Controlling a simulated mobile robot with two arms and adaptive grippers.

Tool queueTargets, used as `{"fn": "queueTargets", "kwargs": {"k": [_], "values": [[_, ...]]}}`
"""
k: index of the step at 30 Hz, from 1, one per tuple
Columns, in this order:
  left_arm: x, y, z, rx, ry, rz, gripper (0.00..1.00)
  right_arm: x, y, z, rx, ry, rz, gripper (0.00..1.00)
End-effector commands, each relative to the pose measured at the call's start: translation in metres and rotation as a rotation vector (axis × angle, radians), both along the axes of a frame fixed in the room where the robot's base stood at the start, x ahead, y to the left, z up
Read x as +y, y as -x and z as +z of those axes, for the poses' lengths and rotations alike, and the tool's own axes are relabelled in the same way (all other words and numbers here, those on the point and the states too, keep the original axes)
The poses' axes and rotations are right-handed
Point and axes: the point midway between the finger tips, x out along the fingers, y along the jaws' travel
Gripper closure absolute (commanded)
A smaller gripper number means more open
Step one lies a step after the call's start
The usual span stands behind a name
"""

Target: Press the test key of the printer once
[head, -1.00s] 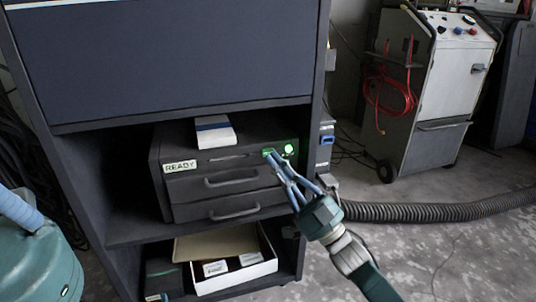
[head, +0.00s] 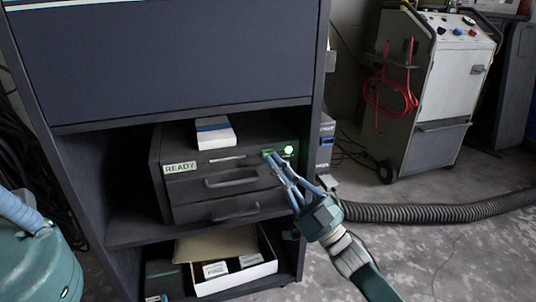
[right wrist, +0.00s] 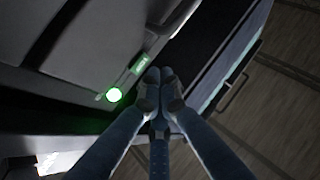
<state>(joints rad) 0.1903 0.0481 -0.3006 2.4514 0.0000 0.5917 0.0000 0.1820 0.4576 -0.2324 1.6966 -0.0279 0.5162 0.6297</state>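The dark printer (head: 238,207) stands on a shelf of the cabinet, with a READY label (head: 180,167) at its front left. At its upper right front are a small green-lit patch (head: 267,153) and a round glowing green light (head: 289,150). In the right wrist view the round light (right wrist: 114,95) and a green label (right wrist: 140,63) also show. I cannot tell which one is the test key. My right gripper (head: 270,159) is shut and empty, its fingertips (right wrist: 160,74) close to the green label; contact cannot be told. My left gripper is not in view.
A white and blue box (head: 215,133) lies on the printer. An open carton (head: 235,284) sits on the lower shelf. The cabinet's right upright (head: 318,60) is near my right arm. A grey corrugated hose (head: 430,212) and a wheeled machine (head: 440,100) stand to the right.

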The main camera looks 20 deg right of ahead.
Motion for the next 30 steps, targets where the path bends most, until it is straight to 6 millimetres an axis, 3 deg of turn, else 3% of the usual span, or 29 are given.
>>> {"fn": "queueTargets", "kwargs": {"k": [30], "values": [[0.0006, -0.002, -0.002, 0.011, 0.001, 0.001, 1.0, 0.0004, -0.0098, 0.0005, 0.0, 0.0, 0.0, 1.0]]}}
